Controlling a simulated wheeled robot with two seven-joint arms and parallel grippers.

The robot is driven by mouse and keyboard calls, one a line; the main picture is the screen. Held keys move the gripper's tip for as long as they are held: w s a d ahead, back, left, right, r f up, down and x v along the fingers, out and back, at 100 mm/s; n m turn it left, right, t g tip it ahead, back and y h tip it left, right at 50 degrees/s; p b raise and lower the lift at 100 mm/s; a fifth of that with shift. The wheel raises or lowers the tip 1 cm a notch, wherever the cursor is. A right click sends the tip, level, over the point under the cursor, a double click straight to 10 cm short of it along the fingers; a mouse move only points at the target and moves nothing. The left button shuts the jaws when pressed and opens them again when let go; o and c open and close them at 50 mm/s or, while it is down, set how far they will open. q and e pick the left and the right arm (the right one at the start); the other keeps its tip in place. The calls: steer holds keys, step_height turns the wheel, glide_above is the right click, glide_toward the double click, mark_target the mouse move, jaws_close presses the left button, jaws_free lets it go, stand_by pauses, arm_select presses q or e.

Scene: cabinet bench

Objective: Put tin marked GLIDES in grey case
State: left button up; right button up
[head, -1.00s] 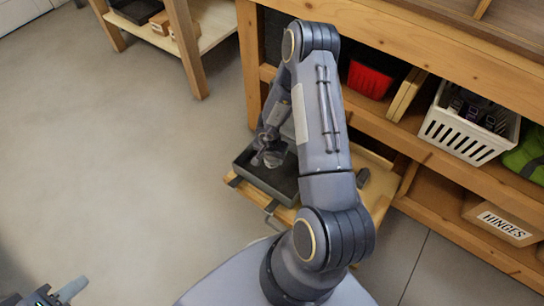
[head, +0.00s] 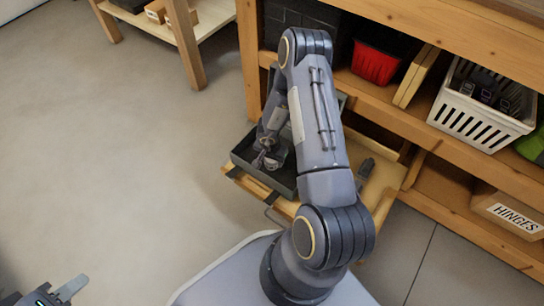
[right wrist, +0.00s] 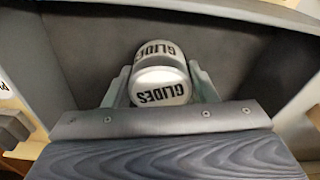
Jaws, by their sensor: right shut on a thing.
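The white tin marked GLIDES (right wrist: 160,88) is between the fingers of my right gripper (right wrist: 162,88) in the right wrist view, and the gripper is shut on it. Dark grey walls and floor of the grey case (right wrist: 85,45) surround the tin there. In the head view the grey case (head: 243,158) lies open on a pulled-out wooden board, with my right gripper (head: 268,160) over its inside. My right arm hides part of the case. Whether the tin touches the case floor is unclear. My left gripper (head: 70,288) is at the bottom left, away from the case; its jaw opening is unclear.
The wooden bench holds a red bin (head: 375,63), a white slotted basket (head: 482,105) with dark items, and a box marked HINGES (head: 510,213). A dark object (head: 366,168) lies on the board right of my arm. The floor at left is clear.

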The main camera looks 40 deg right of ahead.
steer(key=shift+f, duration=0.4)
steer(key=shift+f, duration=0.3)
stand_by(0.4)
steer(key=o, duration=1.1)
steer(key=shift+r, duration=0.15)
steer(key=r+p, duration=0.1)
steer(key=r, duration=0.1)
steer(key=r+p, duration=0.2)
steer(key=r, duration=0.1)
steer(key=r+p, duration=0.1)
steer(key=r, duration=0.1)
steer(key=shift+s+a+r+p, duration=0.25)
steer(key=shift+a+r+p, duration=0.05)
steer(key=shift+a+p, duration=0.1)
